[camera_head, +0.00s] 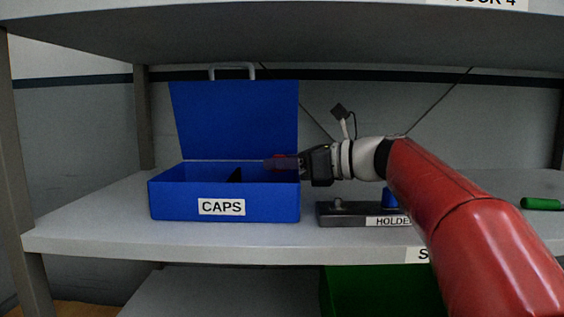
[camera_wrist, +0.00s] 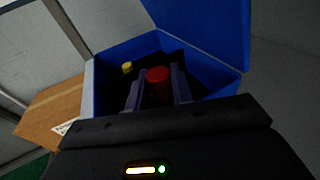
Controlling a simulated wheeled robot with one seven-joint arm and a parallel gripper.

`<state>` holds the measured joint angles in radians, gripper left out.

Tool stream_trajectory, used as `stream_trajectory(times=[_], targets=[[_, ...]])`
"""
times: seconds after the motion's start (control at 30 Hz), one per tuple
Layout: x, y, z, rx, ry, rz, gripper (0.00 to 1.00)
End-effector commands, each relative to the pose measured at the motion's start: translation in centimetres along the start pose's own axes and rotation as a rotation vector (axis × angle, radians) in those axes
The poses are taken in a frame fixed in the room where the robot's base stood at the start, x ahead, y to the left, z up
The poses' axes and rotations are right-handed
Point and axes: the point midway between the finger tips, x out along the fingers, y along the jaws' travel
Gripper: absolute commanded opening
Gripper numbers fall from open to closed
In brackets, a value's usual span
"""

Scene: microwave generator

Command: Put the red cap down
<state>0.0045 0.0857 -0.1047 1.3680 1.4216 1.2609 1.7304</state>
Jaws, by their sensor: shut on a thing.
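The red cap (camera_wrist: 158,76) is held between the two fingers of my gripper (camera_wrist: 158,88) in the wrist view. In the head view my gripper (camera_head: 284,162) reaches in from the right over the right end of the blue box labelled CAPS (camera_head: 170,207). Only a little of the red cap shows there, behind the fingers. The box's lid (camera_head: 237,120) stands open at the back. The wrist view also shows the blue box (camera_wrist: 109,66), with a small yellow cap (camera_wrist: 127,67) inside at the left. The box floor below the red cap is dark.
A dark holder labelled HOLDER (camera_head: 345,217), with a blue piece (camera_head: 389,200) on it, stands right of the box under my arm. A green object (camera_head: 541,204) lies at the far right. The upper shelf (camera_head: 280,35) hangs above. The shelf left of the box is clear.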

Motion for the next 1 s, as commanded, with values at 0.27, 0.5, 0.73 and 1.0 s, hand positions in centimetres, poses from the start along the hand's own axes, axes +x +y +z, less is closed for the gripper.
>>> stream_trajectory(times=[0.27,0.5,0.73,1.0], targets=[[0.2,0.0,-1.2,0.002,0.015,0.008,0.32],[0.3,0.0,-1.4,0.002,0.017,0.011,0.45],[0.3,-0.1,-0.8,0.002,0.017,0.012,0.45],[-4.4,-0.2,0.2,0.003,0.011,0.002,0.45]])
